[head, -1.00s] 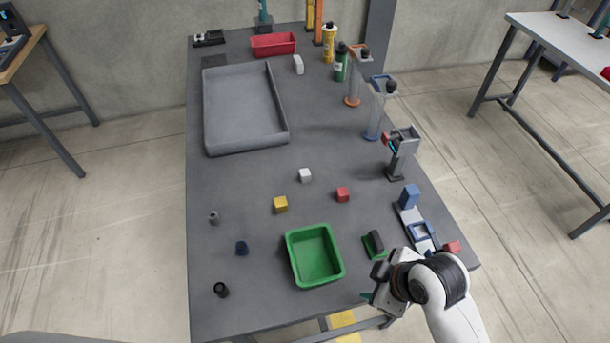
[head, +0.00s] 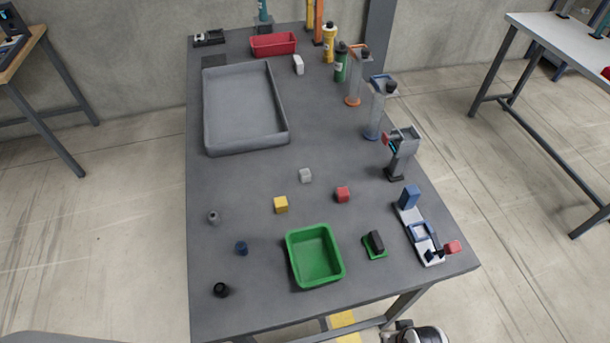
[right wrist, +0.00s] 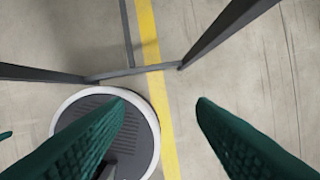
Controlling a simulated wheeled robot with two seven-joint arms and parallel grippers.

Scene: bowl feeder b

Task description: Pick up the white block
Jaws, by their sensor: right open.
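In the head view only a part of my right arm shows at the bottom edge, well away from the white block. My left gripper is not in view.
A green bin (head: 315,257) stands in front of the blocks. A large grey tray (head: 207,125) lies behind left. A white and blue fixture (head: 421,232) and several stands line the right edge. Another white object (head: 298,64) stands far back.

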